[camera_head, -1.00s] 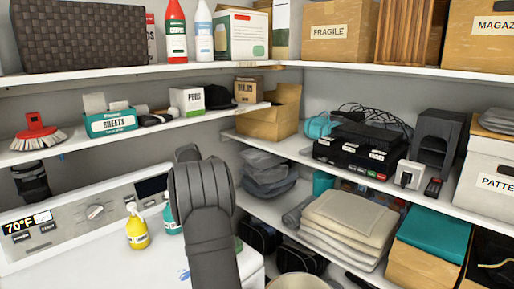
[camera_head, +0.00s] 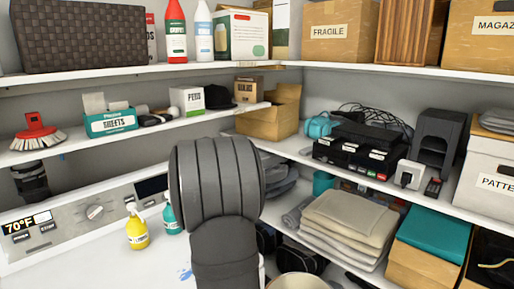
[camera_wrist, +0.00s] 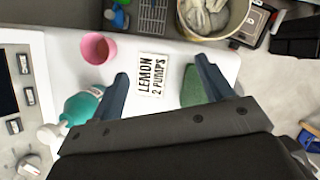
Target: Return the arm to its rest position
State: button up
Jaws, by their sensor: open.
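My gripper (camera_wrist: 162,88) shows in the wrist view with its two fingers apart and nothing between them. Below it on the white surface lies a card reading "LEMON 2 PUMPS" (camera_wrist: 152,75). In the head view my grey arm rises from the bottom centre, and its thick ribbed part hides the gripper. The arm stands in front of the white appliance (camera_head: 92,262) and the lower shelves.
A teal bottle (camera_wrist: 82,106), a pink cup (camera_wrist: 97,48) and a green pad (camera_wrist: 192,88) are near the fingers. A yellow bottle (camera_head: 137,231) stands on the appliance. Loaded shelves (camera_head: 440,197) run along the right, with folded cloths (camera_head: 345,222).

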jog(key=s+f, duration=0.3)
jog(key=s, duration=0.7)
jog(key=s+f, duration=0.3)
jog(key=s, duration=0.7)
jog(key=s+f, duration=0.2)
jog(key=s, duration=0.8)
jog(key=shift+s+d+f, duration=0.25)
jog(key=shift+s+f, duration=0.05)
jog(key=shift+f, duration=0.1)
jog(key=o, duration=0.6)
jog(key=w+d+r+m+t+y, duration=0.2)
jog(key=w+m+t, duration=0.15)
jog(key=m, duration=1.15)
jog(key=w+d+r+m+t+y, duration=0.25)
jog(key=m+t, duration=0.25)
jog(key=m, duration=0.9)
jog(key=shift+m+h, duration=0.3)
jog(key=shift+h, duration=0.05)
jog(key=shift+f+x, duration=0.15)
jog(key=shift+x, duration=2.2)
jog(key=shift+f+x, duration=0.1)
jog(key=shift+x, duration=2.3)
jog(key=shift+s+d, duration=0.1)
jog(key=shift+s, duration=0.05)
